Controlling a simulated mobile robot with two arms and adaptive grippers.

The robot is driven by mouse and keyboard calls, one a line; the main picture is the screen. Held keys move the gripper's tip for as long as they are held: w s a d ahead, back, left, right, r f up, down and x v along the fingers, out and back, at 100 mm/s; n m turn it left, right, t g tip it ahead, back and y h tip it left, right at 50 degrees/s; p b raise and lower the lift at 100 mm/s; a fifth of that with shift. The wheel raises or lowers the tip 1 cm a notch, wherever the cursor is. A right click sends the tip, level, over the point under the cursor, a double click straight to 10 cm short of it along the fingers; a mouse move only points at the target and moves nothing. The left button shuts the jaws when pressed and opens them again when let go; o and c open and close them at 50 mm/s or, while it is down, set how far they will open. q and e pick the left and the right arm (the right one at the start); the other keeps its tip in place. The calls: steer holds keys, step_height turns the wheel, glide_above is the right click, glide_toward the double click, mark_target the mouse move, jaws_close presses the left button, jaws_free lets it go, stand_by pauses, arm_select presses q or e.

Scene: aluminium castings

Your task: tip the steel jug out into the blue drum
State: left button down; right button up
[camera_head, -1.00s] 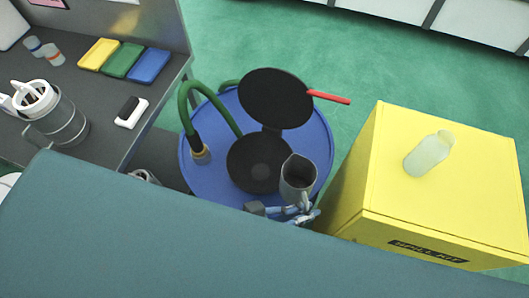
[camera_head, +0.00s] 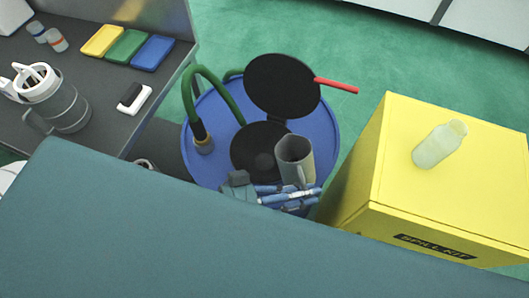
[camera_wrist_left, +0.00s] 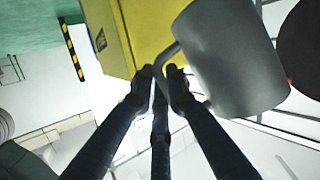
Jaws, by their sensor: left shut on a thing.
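The steel jug (camera_head: 294,165) is a grey cup with its open mouth facing up, in front of the black funnel of the blue drum (camera_head: 318,130). It stands roughly upright over the drum's near side; its contents cannot be made out. My left gripper (camera_head: 298,192) is shut on the jug's handle, which shows in the wrist view between the fingertips (camera_wrist_left: 165,75), beside the jug's body (camera_wrist_left: 230,55). The drum's black funnel (camera_head: 255,150) has its round lid (camera_head: 283,85) swung open. My right gripper is not in view.
A green hose (camera_head: 187,90) enters the drum's top at left. The yellow spill kit box (camera_head: 400,200), with a pale bottle (camera_head: 438,145) on it, stands close at right. A grey bench (camera_head: 100,135) is at left. A teal surface (camera_head: 150,240) blocks the near view.

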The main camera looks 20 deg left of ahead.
mark_target(296, 170)
arm_select(q)
steer(key=shift+w+a+n+b, duration=0.2)
steer(key=shift+a+n+b, duration=0.1)
steer(key=shift+b, duration=0.1)
steer(key=shift+w+a+r+n+h+b, duration=0.2)
steer(key=shift+a+n+h+b, duration=0.1)
steer(key=shift+n+h+b, duration=0.15)
steer(key=shift+w+a+r+n+h+p, duration=0.25)
steer(key=shift+a+r+n+p, duration=0.1)
steer(key=shift+r, duration=0.2)
steer(key=shift+w+a+r+n+h+p, duration=0.2)
steer(key=shift+a+r, duration=0.1)
steer(key=shift+r, duration=0.25)
steer(key=shift+w+a+n+h, duration=0.1)
steer(key=shift+a+n+h, duration=0.2)
steer(key=shift+n, duration=0.1)
steer(key=shift+w+a+f+n+b, duration=0.15)
steer(key=shift+w+a+n+b, duration=0.05)
steer(key=shift+n+b, duration=0.3)
steer(key=shift+w+a+f+n+t+h+b, duration=0.1)
steer(key=shift+a+f+n+t+h+b, duration=0.1)
steer(key=shift+f+n+t+h+b, duration=0.25)
steer(key=shift+w+a+r+n+h, duration=0.1)
steer(key=shift+a+r+n+h, duration=0.05)
steer(key=shift+r+n+h, duration=0.15)
steer(key=shift+w+a+n, duration=0.2)
steer(key=shift+a+n, duration=0.2)
steer(key=shift+n, duration=0.35)
